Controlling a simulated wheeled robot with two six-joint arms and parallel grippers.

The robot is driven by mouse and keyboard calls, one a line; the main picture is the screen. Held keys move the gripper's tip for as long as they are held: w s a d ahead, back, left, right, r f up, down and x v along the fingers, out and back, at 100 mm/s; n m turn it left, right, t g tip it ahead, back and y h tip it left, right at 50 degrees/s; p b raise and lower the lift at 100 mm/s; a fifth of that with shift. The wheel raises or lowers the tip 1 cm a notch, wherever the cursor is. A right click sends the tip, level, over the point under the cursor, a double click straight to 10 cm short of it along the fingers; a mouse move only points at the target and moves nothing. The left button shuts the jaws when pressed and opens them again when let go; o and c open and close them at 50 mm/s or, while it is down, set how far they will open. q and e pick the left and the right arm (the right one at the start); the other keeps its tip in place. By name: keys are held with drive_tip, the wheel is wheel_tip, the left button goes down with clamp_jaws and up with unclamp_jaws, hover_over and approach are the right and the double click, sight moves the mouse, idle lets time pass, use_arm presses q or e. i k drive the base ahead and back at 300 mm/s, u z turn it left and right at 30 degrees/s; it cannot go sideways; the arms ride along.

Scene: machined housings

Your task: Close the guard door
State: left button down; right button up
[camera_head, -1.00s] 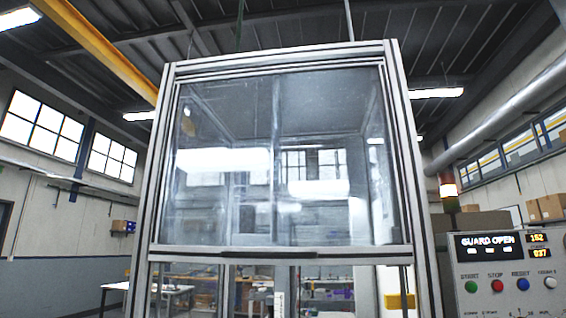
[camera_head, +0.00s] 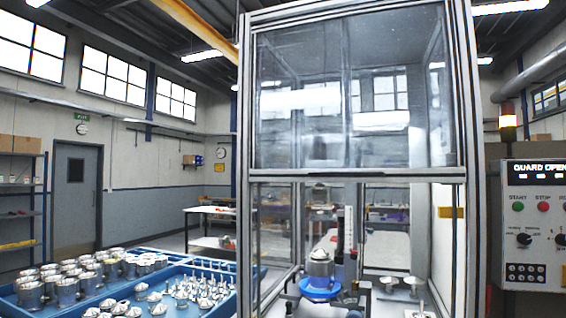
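The guard door (camera_head: 343,110) is a clear panel in an aluminium frame, raised in the upper half of the machine enclosure (camera_head: 471,120). Its lower edge carries a dark handle bar (camera_head: 372,175). Below that edge the front of the enclosure is open. Inside stands a fixture with a metal housing (camera_head: 319,268) on a blue ring (camera_head: 320,289). The control panel (camera_head: 533,195) at the right reads GUARD OPEN. Neither of my grippers is in view.
Blue trays at the lower left hold several metal cups (camera_head: 65,292) and several smaller cone-topped parts (camera_head: 183,287). A shelf (camera_head: 22,215) and a door (camera_head: 76,195) stand at the far left.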

sight(458, 175)
drive_tip(key=u, duration=0.3)
drive_tip(key=k, duration=0.6)
drive_tip(key=z, duration=0.8)
drive_tip(key=i, duration=1.25)
drive_tip(key=u, duration=0.05)
